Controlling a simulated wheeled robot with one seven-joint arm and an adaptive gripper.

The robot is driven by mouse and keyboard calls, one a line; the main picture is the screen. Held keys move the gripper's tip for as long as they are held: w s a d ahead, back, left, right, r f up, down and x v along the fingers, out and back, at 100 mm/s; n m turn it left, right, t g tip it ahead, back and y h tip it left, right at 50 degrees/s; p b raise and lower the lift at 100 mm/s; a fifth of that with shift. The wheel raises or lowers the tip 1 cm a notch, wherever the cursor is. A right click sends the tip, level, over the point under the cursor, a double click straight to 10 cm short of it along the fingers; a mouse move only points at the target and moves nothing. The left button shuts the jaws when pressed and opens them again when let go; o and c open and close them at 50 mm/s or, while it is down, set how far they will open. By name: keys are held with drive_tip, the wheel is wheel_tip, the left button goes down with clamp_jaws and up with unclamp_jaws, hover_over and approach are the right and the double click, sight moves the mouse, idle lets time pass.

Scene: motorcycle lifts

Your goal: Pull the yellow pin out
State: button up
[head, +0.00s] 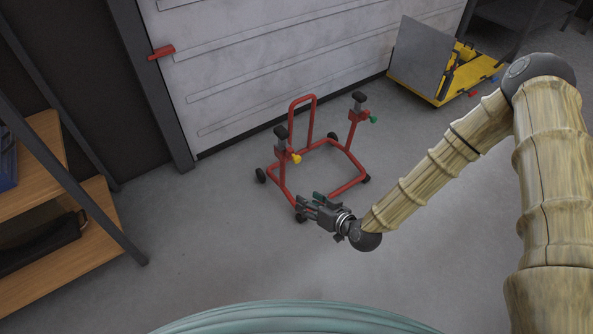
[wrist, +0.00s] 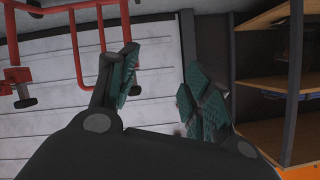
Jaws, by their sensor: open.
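The yellow pin (head: 296,158) sticks out of the left upright of a red wheeled paddock stand (head: 347,184) in the head view. A green pin (head: 373,119) is on the stand's right upright. My gripper (head: 308,203) is open and empty, nearer to me than the yellow pin and lower in the picture, by the stand's front left leg. In the wrist view my two green-padded fingers (wrist: 165,88) are spread apart with nothing between them. Part of the red stand (wrist: 75,48) shows at upper left there. I cannot make out the yellow pin in the wrist view.
A white panelled door (head: 270,60) with a red handle (head: 162,52) stands behind. A wooden shelf (head: 95,215) is at the left, and also shows in the wrist view (wrist: 265,85). A yellow lift (head: 455,82) is at back right. The grey floor around the stand is clear.

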sight(299, 160)
drive_tip(key=w+a+t+b, duration=0.1)
drive_tip(key=w+b, duration=0.3)
drive_tip(key=w, duration=0.2)
drive_tip(key=w+a+t+y+b, duration=0.1)
drive_tip(key=w+t+b, duration=0.1)
drive_tip(key=w+b, duration=0.3)
drive_tip(key=w+a+n+t+b, duration=0.1)
drive_tip(key=w+b, duration=0.3)
drive_tip(key=w, duration=0.3)
drive_tip(key=shift+w+a+f+t+y+b, duration=0.15)
drive_tip(key=shift+a+f+t+y+b, duration=0.15)
drive_tip(key=shift+f+y+b, duration=0.1)
drive_tip(key=shift+w+a+r, duration=0.15)
drive_tip(key=shift+w+a, duration=0.2)
drive_tip(key=shift+w, duration=0.2)
